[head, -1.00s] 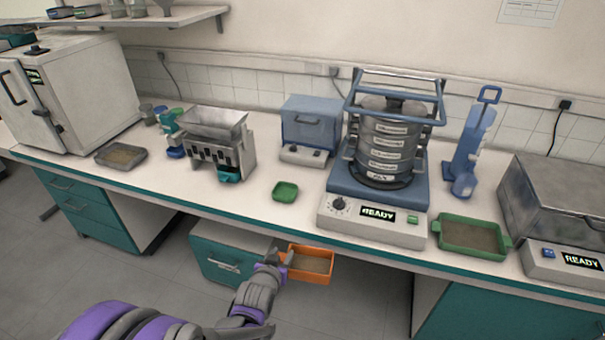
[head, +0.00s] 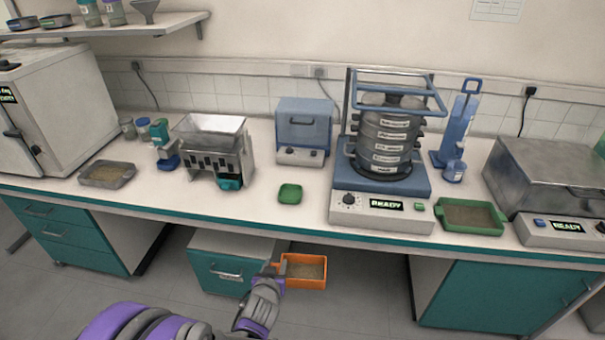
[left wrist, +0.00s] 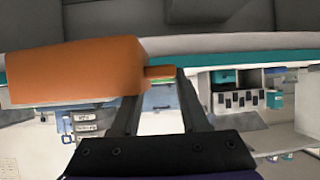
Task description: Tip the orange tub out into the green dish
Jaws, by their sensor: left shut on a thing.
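The orange tub (head: 316,283) is in front of the bench, below the worktop edge. It looks level and has a brown, grainy filling. My left gripper (head: 279,268) is shut on the tub's left side. In the left wrist view the fingers (left wrist: 161,74) close on a short orange tab of the tub (left wrist: 75,70). The small green dish (head: 290,193) sits on the worktop, above and behind the tub in the head view, and looks empty. My right gripper is not in view.
A green tray (head: 470,229) with brown material stands right of the sieve shaker (head: 380,205). A metal splitter (head: 215,150) and a blue box (head: 303,125) stand around the dish. The worktop edge (head: 300,233) lies between tub and dish. The worktop around the dish is clear.

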